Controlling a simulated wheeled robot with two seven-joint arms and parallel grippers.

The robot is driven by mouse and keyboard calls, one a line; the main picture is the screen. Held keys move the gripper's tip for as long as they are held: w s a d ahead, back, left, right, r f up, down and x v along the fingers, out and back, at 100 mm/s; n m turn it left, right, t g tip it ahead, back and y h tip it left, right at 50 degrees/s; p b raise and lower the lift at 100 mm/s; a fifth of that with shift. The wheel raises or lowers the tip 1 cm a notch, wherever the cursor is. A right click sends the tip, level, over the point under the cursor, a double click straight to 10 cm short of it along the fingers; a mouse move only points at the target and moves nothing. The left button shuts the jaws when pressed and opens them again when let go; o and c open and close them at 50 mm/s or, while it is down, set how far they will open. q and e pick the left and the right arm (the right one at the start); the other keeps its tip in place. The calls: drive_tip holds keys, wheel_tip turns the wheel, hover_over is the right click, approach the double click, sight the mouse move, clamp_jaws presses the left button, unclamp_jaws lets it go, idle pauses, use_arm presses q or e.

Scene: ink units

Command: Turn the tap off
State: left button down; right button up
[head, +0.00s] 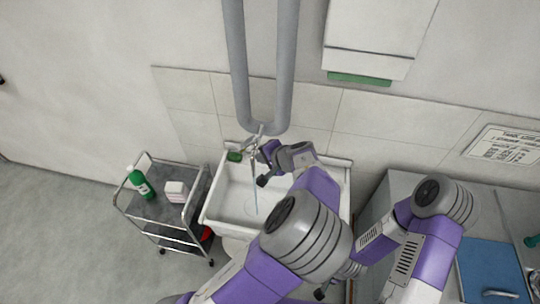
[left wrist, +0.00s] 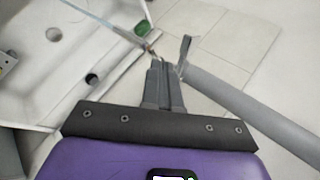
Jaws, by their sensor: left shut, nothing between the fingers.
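The tap (head: 257,139) is a small metal fitting on the wall above the white sink (head: 213,208). A thin bluish stream of water (head: 256,196) runs from it into the basin. In the left wrist view the tap (left wrist: 154,38) lies just beyond my fingertips, with a grey upright lever (left wrist: 186,50) beside it and the stream (left wrist: 95,15) at upper left. My left gripper (head: 262,160) is over the sink, close to the tap; its fingers (left wrist: 163,66) are together and empty. Contact with the lever is unclear. My right gripper is mostly hidden behind my arms.
Thick grey pipes (head: 241,80) come down the wall above the tap. A green soap (head: 235,156) lies on the sink's back rim. A metal trolley (head: 166,210) with a green bottle (head: 141,185) stands left. A counter with a blue tray (head: 487,265) is at right.

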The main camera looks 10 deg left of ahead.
sight(247, 143)
use_arm(q)
drive_tip(key=w+a, duration=0.1)
drive_tip(key=a, duration=0.1)
drive_tip(key=w+a+f+p, duration=0.1)
drive_tip(key=w+a, duration=0.1)
drive_tip(key=shift+w+a+f, duration=0.15)
drive_tip(key=shift+w+f, duration=0.05)
use_arm(e)
drive_tip(key=shift+r, duration=0.6)
